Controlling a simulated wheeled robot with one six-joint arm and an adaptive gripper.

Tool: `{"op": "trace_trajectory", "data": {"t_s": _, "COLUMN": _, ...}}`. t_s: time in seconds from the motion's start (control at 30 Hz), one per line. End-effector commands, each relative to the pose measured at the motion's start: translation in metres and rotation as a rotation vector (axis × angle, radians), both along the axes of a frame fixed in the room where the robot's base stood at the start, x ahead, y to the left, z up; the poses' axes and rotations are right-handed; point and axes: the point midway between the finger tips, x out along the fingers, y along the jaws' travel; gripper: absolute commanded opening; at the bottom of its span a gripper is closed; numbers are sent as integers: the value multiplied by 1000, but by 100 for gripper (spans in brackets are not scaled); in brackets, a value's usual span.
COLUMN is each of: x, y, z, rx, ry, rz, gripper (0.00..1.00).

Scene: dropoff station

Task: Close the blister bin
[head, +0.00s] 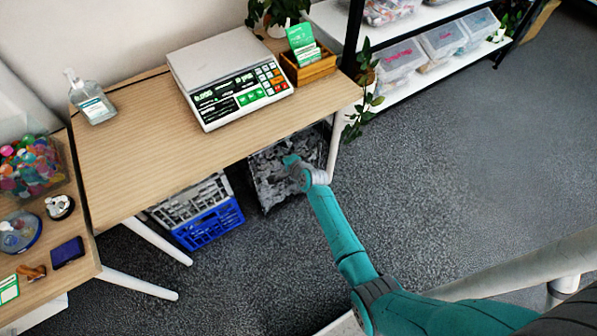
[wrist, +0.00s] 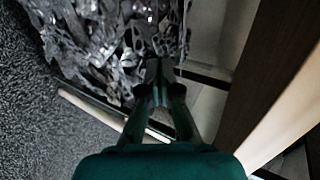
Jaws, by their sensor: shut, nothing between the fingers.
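The blister bin (head: 256,182) stands on the floor under the right end of the wooden table. It is open at the top, and a heap of silvery grey blister packs (wrist: 110,40) shows in it. My gripper (head: 291,160) is at the bin, under the table edge, at the end of my teal arm. In the wrist view my gripper (wrist: 158,68) is shut and empty, with its tips over the packs near one edge of the bin. No lid can be made out clearly; part of the bin is hidden by the table and my arm.
The table (head: 140,140) overhangs the bin and carries a scale (head: 225,75) and a sanitiser bottle (head: 92,100). Grey and blue crates (head: 210,223) stand left of the bin. A table leg (head: 336,143) and hanging plant (head: 362,115) are close on the right. Floor in front is clear.

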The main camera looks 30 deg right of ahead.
Motion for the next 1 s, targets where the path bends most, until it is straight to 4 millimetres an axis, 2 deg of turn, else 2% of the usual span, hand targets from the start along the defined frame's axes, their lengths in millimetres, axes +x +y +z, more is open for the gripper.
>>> {"op": "trace_trajectory", "data": {"t_s": 0.6, "x": -72, "y": -3, "z": 40, "rx": -1, "ry": 1, "rz": -2, "gripper": 0}}
{"op": "trace_trajectory", "data": {"t_s": 1.0, "x": -81, "y": -3, "z": 46, "rx": -1, "ry": 2, "rz": -1, "gripper": 0}}
